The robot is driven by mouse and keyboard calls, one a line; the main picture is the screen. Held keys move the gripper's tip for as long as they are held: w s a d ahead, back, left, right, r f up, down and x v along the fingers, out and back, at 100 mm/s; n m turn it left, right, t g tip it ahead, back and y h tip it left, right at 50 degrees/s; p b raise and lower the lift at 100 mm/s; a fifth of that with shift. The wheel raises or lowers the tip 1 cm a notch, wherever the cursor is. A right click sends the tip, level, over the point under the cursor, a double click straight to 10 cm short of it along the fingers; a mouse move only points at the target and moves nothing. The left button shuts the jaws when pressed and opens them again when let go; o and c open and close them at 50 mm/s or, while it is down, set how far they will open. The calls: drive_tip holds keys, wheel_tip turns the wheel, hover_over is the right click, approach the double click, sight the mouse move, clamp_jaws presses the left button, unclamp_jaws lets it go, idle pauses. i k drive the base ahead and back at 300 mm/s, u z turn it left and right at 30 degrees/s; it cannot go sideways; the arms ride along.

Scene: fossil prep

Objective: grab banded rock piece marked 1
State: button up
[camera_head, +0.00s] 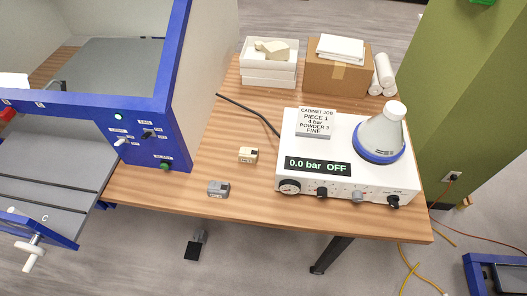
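The grey piece (218,188) is nearer the front edge and carries a small pale label. The cream piece (248,155) is farther back and slightly right, with a darker patch and a pale label. The marks on both labels are too small to read, so I cannot tell which is marked 1. Banding is not clear at this size. My gripper is not in view.
The white control unit (350,183) reads "0.0 bar OFF" and bears a flask (383,132) and a card naming piece 1. A blue-framed cabinet (172,150) stands left. White trays (268,78) and a cardboard box (338,78) stand behind. A black hose (245,108) crosses the table.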

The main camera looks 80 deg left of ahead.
sight(250, 156)
drive_tip(key=u, duration=1.45)
drive_tip(key=k, duration=0.15)
drive_tip(key=u, duration=2.55)
drive_tip(key=i, duration=0.5)
drive_tip(key=u, duration=0.3)
drive_tip(key=k, duration=0.9)
drive_tip(key=z, duration=0.15)
drive_tip(key=i, duration=1.2)
drive_tip(key=u, duration=0.05)
